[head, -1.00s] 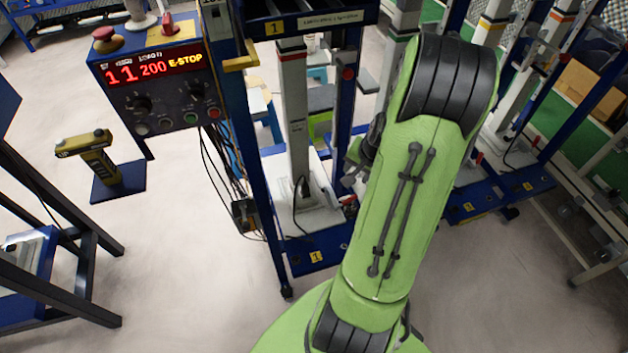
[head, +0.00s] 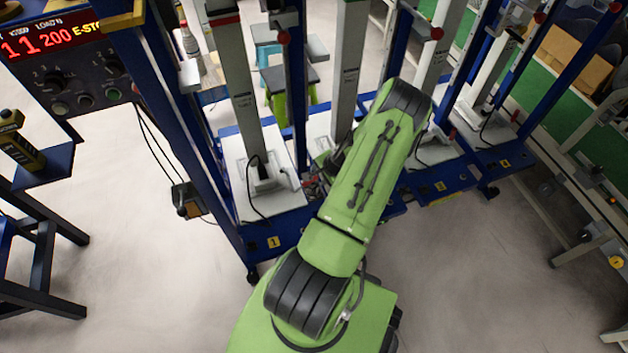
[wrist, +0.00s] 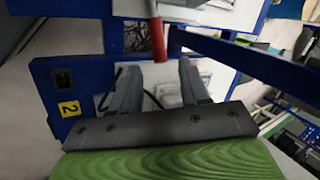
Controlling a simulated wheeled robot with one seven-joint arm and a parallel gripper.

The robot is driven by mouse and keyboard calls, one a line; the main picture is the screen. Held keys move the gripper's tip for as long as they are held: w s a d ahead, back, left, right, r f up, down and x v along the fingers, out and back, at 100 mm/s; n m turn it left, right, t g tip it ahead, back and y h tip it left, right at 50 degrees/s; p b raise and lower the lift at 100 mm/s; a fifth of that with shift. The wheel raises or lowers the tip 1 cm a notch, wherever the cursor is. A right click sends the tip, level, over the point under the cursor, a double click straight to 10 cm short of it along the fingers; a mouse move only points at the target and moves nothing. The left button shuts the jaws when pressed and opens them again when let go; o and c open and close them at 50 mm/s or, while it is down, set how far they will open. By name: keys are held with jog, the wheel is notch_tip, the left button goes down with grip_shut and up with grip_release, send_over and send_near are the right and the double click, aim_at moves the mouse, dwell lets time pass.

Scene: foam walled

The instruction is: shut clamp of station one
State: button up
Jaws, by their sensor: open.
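Station one is the left rack bay, with a yellow "1" plate (head: 273,242) on its blue base and a white base plate (head: 235,185). A small grey and red fitting (head: 312,186), perhaps its clamp, sits at the right of this base, partly hidden by my arm. In the wrist view my gripper (wrist: 157,66) is open, its two dark fingers apart. A red handle (wrist: 157,40) stands in line with the gap between them, with no clear contact. I cannot tell which station it belongs to or whether the clamp is shut.
A yellow "2" plate (wrist: 69,108) on a blue base is left of my gripper in the wrist view. Blue and white uprights (head: 240,90) stand close around my arm. A control box (head: 70,60) is at the left. Open floor (head: 480,270) lies in front.

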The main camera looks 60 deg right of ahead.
aim_at(316, 177)
jog(key=b+x, duration=0.2)
jog(key=x, duration=0.4)
jog(key=shift+w+f, duration=0.2)
jog(key=shift+f, duration=0.15)
grip_shut()
